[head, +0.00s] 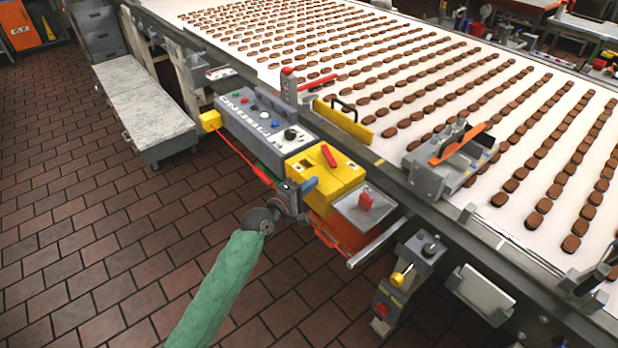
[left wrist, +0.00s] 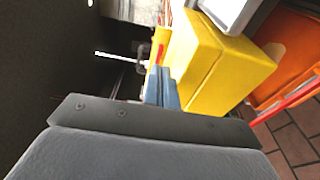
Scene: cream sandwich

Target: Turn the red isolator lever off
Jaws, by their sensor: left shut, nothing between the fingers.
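A yellow box (head: 338,180) at the end of the grey control panel carries a short red lever (head: 328,155) on its top, lying at a slant. The box fills the middle right of the left wrist view (left wrist: 215,65), where a small red piece (left wrist: 160,52) shows at its far edge, likely the lever. My left gripper (head: 309,185) is at the near left side of the box, below the lever and apart from it. Its blue fingers (left wrist: 160,88) are together and empty; whether they touch the box I cannot tell. My right gripper is not in view.
The control panel (head: 262,122) with knobs and buttons runs up-left from the box. A metal tray (head: 350,212) holding a red object is at right. A yellow bar with a black handle (head: 343,119) stands behind, before the biscuit conveyor. Tiled floor at left is free.

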